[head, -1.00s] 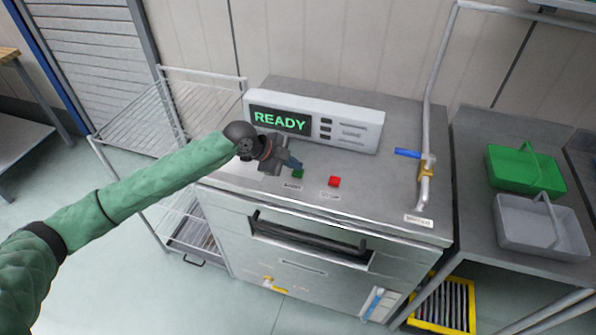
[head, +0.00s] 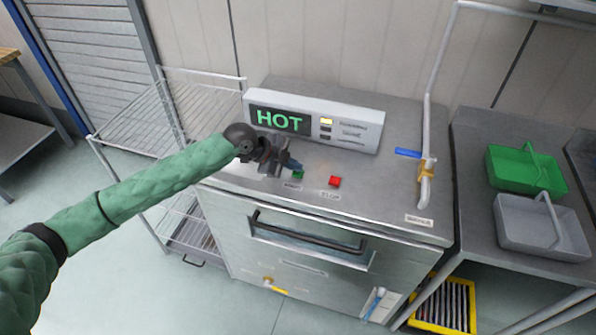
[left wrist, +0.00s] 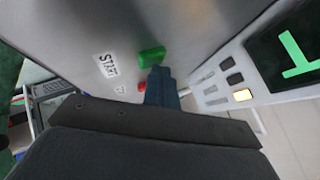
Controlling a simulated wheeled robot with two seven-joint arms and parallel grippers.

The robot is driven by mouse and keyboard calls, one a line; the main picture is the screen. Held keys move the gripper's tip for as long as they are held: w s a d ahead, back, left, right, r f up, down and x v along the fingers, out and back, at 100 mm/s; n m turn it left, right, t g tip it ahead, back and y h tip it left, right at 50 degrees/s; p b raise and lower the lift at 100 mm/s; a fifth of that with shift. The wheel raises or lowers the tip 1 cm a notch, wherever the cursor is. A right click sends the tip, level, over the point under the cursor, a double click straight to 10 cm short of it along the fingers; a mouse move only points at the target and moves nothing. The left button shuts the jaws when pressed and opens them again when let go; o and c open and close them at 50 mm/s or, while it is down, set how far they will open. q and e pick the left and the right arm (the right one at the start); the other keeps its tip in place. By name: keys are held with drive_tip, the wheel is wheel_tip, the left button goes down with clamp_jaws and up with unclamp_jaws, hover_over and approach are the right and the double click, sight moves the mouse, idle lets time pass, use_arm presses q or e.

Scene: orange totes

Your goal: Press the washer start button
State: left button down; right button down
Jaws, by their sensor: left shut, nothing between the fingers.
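The washer (head: 226,176) is a steel machine with a flat top. Its green start button (head: 298,174) sits on the top near the front edge; a "START" label lies beside the button (left wrist: 152,56) in the left wrist view. The red button (head: 335,181) is just to its right. The display panel (head: 278,121) reads "HOT" in green, with one yellow light lit. My left gripper (head: 294,165) is shut and empty, its blue fingertips right at the green button; I cannot tell whether they touch it. My right gripper is not in view.
A faucet pipe with a blue lever (head: 408,153) rises at the washer's right side. A green basket (head: 524,168) and a grey basket (head: 520,237) stand on the right counter. A wire rack (head: 150,125) stands to the left. The front door handle (head: 310,232) juts out.

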sight(294, 173)
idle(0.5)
use_arm(q)
drive_tip(key=shift+r+p, duration=0.45)
drive_tip(key=shift+r, duration=0.35)
drive_tip(key=shift+r+p, duration=1.35)
drive_tip(key=shift+r, duration=1.15)
